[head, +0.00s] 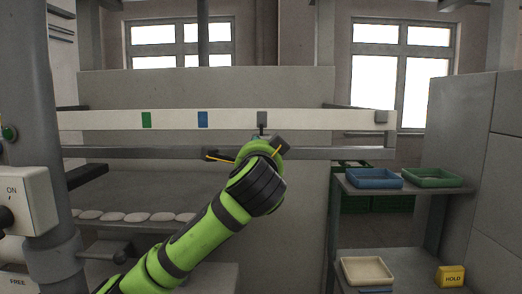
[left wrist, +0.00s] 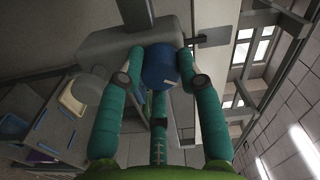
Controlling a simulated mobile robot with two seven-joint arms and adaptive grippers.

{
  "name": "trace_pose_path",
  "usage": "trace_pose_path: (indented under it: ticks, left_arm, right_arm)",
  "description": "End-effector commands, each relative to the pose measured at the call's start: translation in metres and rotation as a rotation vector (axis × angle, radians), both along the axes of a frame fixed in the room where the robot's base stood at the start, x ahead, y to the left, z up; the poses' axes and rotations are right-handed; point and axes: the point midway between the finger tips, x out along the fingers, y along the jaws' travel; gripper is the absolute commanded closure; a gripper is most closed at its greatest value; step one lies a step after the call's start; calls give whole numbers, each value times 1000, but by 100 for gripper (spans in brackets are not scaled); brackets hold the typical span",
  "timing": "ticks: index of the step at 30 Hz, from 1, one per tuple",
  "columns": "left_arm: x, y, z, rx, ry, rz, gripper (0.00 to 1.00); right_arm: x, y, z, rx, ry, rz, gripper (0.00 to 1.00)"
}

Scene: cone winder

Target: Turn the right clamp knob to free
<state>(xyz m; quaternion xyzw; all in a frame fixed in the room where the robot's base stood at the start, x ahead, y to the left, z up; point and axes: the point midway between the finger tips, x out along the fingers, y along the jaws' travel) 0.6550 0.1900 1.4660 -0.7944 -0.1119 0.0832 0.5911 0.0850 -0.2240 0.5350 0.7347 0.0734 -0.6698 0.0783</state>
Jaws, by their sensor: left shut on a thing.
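A blue round knob (left wrist: 158,66) sits at the front of a grey clamp body (left wrist: 112,48) in the left wrist view. My left gripper (left wrist: 156,72) has its teal fingers on both sides of the knob and is shut on it. In the head view my left gripper (head: 264,146) is at the grey rail below the white beam, and it hides the knob there. Whether this is the right clamp knob, and how far it is turned, I cannot tell. My right gripper is not in view.
The white beam (head: 320,120) bears green, blue and grey marks. A shelf at the right holds a blue tray (head: 373,179) and a green tray (head: 433,178); a cream tray (head: 367,271) and a yellow HOLD block (head: 451,276) are lower. A grey post (head: 62,150) stands at the left.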

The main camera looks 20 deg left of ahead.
Motion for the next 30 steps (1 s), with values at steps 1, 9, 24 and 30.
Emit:
trace_pose_path:
  ticks: [1, 9, 24, 30]
  left_arm:
    - [1, 0, -4, 20, 18, 2, 97]
    - [1, 0, -5, 87, 37, 2, 97]
    - [1, 0, -4, 97, 38, 1, 52]
    - [0, 0, -2, 97, 32, 1, 40]
  right_arm:
    - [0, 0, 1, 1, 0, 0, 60]
    - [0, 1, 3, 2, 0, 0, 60]
    - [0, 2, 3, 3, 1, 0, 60]
    - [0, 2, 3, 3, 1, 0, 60]
